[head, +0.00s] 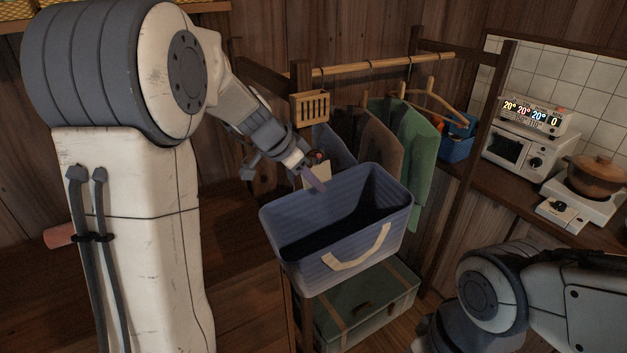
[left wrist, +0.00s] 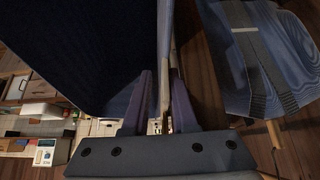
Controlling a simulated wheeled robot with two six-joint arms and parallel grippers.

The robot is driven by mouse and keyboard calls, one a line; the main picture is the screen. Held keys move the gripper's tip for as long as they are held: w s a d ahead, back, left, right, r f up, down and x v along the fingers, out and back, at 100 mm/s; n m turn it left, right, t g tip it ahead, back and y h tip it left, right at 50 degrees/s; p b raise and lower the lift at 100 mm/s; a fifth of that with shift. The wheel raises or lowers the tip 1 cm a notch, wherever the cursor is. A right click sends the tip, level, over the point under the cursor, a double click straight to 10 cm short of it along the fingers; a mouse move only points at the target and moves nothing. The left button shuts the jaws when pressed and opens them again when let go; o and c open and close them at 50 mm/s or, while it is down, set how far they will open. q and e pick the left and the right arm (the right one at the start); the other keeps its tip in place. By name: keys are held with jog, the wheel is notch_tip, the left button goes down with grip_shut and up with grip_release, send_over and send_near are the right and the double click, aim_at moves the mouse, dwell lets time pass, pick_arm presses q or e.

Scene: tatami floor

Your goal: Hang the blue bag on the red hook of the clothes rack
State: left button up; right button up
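The blue bag (head: 330,267) hangs open-topped and roughly upright in front of the clothes rack (head: 302,80), with one cream handle on its near side. My left gripper (head: 316,181) is at the bag's far rim. In the left wrist view, the fingers of my left gripper (left wrist: 163,105) close on a pale handle strip beside the dark blue bag (left wrist: 75,45). A small red spot (head: 317,156) shows just behind the gripper, perhaps the red hook; its shape is too small to tell. My right gripper is out of view; only my right arm shows.
Brown and green clothes (head: 415,135) hang from the rail behind the bag. A small wooden basket (head: 310,107) is on the rack's near post. A green suitcase (head: 372,300) lies below. A blue basket (head: 457,148) and a counter with a cooking pot (head: 597,177) stand at the right.

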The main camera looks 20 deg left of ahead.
pick_arm(q)
jog(key=shift+w+a+r, duration=0.1)
jog(key=shift+a, duration=0.15)
jog(key=shift+a+r, duration=0.15)
jog(key=shift+r, duration=0.2)
jog(key=shift+s+r, duration=2.8)
jog(key=shift+r, duration=1.75)
jog(key=s+d+f+g, duration=0.2)
jog(key=s+d+f, duration=0.2)
jog(key=d, duration=0.2)
jog(key=s+d+f+g, duration=0.2)
jog(key=s+d+f, duration=0.25)
jog(key=d, duration=0.25)
jog(key=s+d+f+y, duration=0.1)
jog(key=s+f, duration=0.3)
jog(key=s, duration=0.4)
jog(key=s+d+f+g+y+b, duration=0.1)
jog(key=s+d+f+y, duration=0.1)
jog(key=s, duration=0.6)
notch_tip(320, 180, down, 3)
jog(key=shift+s+d+r, duration=0.15)
jog(key=shift+s+d, duration=0.15)
jog(key=shift+d, duration=0.55)
